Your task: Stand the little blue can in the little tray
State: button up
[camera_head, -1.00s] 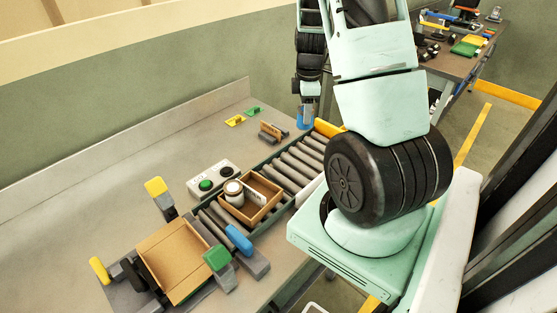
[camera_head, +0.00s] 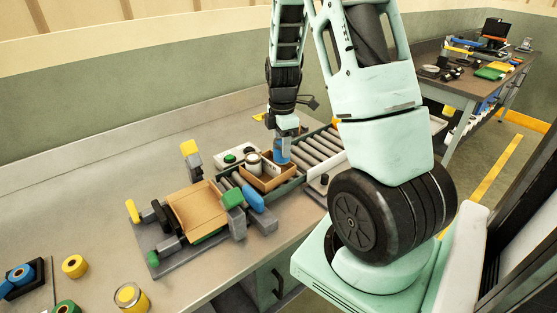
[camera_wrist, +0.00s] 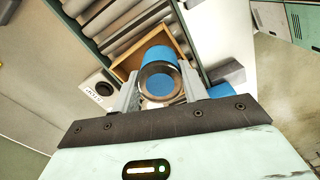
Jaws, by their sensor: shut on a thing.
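The little blue can (camera_head: 281,151) is upright between the fingers of my gripper (camera_head: 283,136), which is shut on it. In the wrist view the can (camera_wrist: 160,58) shows its round metal-rimmed end towards the camera, with a finger on each side. The little tray (camera_head: 271,185) is a brown open box on the rollers. The can is over the tray's far right part; whether its base touches the tray floor cannot be told. Part of the tray's wall (camera_wrist: 181,38) shows behind the can in the wrist view.
A white can (camera_head: 253,164) stands in the tray's left part. A panel with a green button (camera_head: 230,158) lies behind. A roller track (camera_head: 319,147) runs right. A cardboard box (camera_head: 197,206) with clamps around it stands left. Tape rolls lie at the front left.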

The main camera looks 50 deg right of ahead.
aim_at(282, 159)
jog(key=shift+f+p, duration=0.4)
jog(key=shift+f, duration=2)
jog(key=shift+f, duration=0.1)
jog(key=shift+f+b, duration=0.25)
jog(key=shift+b, duration=0.15)
jog(key=o, duration=1)
jog(key=shift+o, duration=0.8)
jog(key=shift+s+a+f, duration=0.1)
jog(key=shift+s, duration=0.05)
